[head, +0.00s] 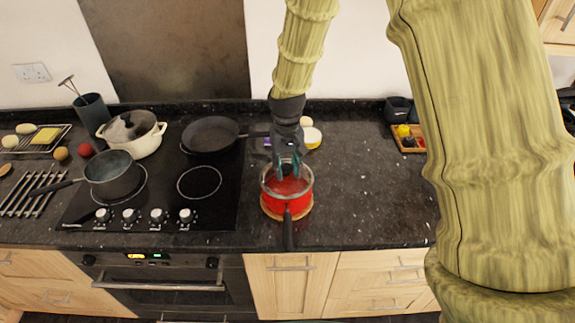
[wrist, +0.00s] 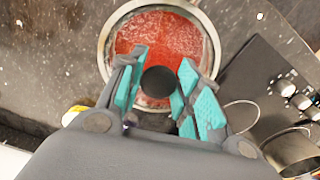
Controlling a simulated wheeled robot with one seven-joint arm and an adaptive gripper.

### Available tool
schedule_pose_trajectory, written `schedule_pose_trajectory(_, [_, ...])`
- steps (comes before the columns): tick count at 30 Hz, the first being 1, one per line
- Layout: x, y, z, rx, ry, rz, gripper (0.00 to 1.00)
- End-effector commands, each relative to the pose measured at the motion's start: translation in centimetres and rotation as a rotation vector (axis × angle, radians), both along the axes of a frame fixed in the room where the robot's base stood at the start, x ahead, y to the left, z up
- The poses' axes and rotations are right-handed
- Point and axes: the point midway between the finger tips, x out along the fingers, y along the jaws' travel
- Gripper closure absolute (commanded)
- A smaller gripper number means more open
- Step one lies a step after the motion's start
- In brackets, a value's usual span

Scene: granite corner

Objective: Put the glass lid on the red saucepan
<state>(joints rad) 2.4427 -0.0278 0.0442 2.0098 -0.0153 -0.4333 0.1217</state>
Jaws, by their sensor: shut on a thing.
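The red saucepan (head: 287,204) stands on a round wooden board on the counter, right of the hob, with its dark handle toward the front edge. The glass lid (head: 300,184) shows as a clear disc with a metal rim at the pan's top; in the wrist view the glass lid (wrist: 202,50) lies over the red. My gripper (head: 287,170) is above the pan. In the wrist view my gripper (wrist: 158,88) has its teal fingers on either side of the lid's dark round knob (wrist: 158,82). I cannot tell whether the rim rests fully on the pan.
A black frying pan (head: 210,135), a grey saucepan (head: 113,178) and a cream pot (head: 148,140) stand on the hob to the left. A yellow-and-white tub (head: 312,137) is behind my gripper. The counter (head: 370,200) right of the red saucepan is clear.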

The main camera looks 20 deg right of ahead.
Motion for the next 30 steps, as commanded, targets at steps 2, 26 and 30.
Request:
schedule_pose_trajectory(2, [0.03, 0.0, 0.02, 0.0, -0.001, 0.0, 0.97])
schedule_pose_trajectory(26, [0.0, 0.0, 0.01, 0.0, 0.0, 0.0, 0.2])
schedule_pose_trajectory(30, [0.0, 0.0, 0.01, 0.0, 0.0, 0.0, 0.2])
